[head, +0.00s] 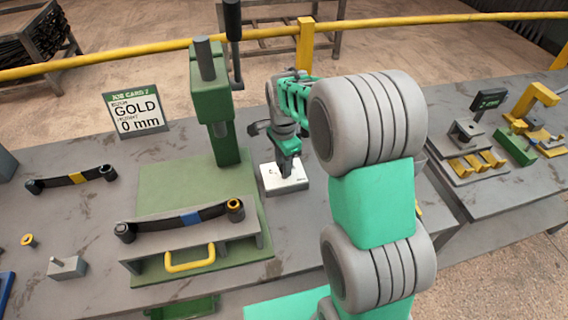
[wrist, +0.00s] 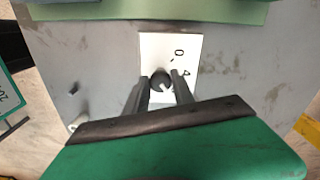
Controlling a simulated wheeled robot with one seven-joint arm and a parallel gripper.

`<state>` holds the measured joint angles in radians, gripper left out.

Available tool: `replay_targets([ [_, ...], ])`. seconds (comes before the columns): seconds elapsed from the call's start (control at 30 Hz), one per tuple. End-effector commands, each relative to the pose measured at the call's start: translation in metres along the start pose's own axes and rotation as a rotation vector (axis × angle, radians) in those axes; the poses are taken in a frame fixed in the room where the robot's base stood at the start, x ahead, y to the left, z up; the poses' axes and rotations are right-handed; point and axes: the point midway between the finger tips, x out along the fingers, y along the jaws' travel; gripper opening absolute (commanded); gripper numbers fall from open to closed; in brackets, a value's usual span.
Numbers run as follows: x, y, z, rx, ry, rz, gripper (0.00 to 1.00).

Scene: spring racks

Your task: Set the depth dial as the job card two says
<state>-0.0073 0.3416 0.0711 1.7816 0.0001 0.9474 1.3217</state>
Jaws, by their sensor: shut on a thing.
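The job card (head: 136,110) stands on the bench at the back left; it reads JOB CARD 2, GOLD and 0 mm. The depth dial is a dark round knob (wrist: 160,82) on a white plate (wrist: 183,46); the plate (head: 297,183) also shows in the head view, right of the green press. In the wrist view a 0 and a 4 are legible on the plate; other marks are hidden. My gripper (wrist: 161,84) is shut on the knob from above, one finger each side. A pale pointer mark shows on the knob; its exact setting is unclear.
The green press (head: 222,110) stands just left of the dial plate. A leaf spring (head: 170,221) with a blue band lies on the fixture with a yellow handle (head: 190,259). Another spring (head: 70,179) lies left. A second bench (head: 510,190) is right.

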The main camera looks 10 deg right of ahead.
Motion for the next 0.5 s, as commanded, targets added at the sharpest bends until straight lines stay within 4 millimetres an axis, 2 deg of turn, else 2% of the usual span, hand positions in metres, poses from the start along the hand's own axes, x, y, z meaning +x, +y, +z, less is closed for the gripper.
replay_targets([
  [0.27,-0.0001,0.0000,0.0000,-0.085,0.000,-0.001,0.00],
  [0.5,0.0000,0.0002,-0.0002,-0.260,0.001,-0.002,0.00],
])
